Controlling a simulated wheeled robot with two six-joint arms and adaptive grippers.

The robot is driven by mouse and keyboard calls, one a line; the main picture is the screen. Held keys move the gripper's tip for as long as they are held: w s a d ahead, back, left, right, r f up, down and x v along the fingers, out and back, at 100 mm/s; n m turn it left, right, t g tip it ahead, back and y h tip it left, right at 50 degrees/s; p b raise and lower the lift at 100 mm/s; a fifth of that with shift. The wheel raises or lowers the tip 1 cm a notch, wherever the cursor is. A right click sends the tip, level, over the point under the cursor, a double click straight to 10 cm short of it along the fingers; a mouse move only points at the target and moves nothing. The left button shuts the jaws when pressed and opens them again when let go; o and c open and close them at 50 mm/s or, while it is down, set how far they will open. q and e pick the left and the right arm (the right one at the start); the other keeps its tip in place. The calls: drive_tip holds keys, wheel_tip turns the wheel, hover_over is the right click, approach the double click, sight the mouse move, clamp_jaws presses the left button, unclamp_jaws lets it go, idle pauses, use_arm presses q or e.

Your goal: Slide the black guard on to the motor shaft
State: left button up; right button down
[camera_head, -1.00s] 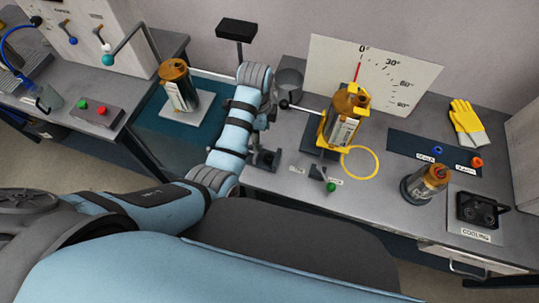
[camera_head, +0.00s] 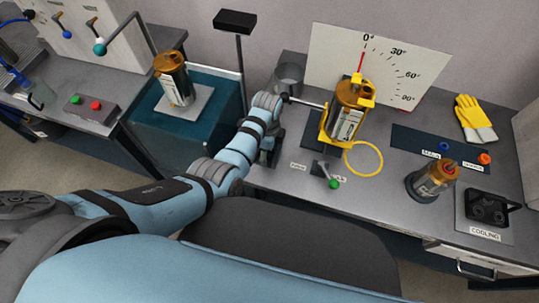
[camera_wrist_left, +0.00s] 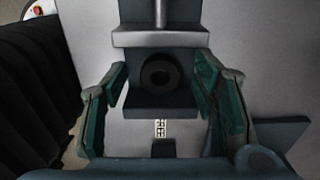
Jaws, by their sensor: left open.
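In the left wrist view, a dark block (camera_wrist_left: 135,101) with a round black ring or hole in its face lies between my left gripper's fingers (camera_wrist_left: 160,105). It may be the black guard, but I cannot tell for sure. The fingers are open, one on each side, with gaps showing near their tips. A light grey bar (camera_wrist_left: 160,38) crosses just above the block, with a metal rod (camera_wrist_left: 160,12) above it. I cannot tell which part is the motor shaft. In the head view, my left gripper (camera_head: 270,152) is low at the bench's left end, mostly hidden by my forearm. My right gripper is out of view.
An amber bottle in a yellow holder (camera_head: 324,128) stands right of my arm, before a white angle board (camera_head: 415,60). A grey cup (camera_head: 288,78) stands behind.

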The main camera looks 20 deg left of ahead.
use_arm(q)
drive_tip(key=shift+r, duration=0.1)
drive_tip(key=c, duration=0.9)
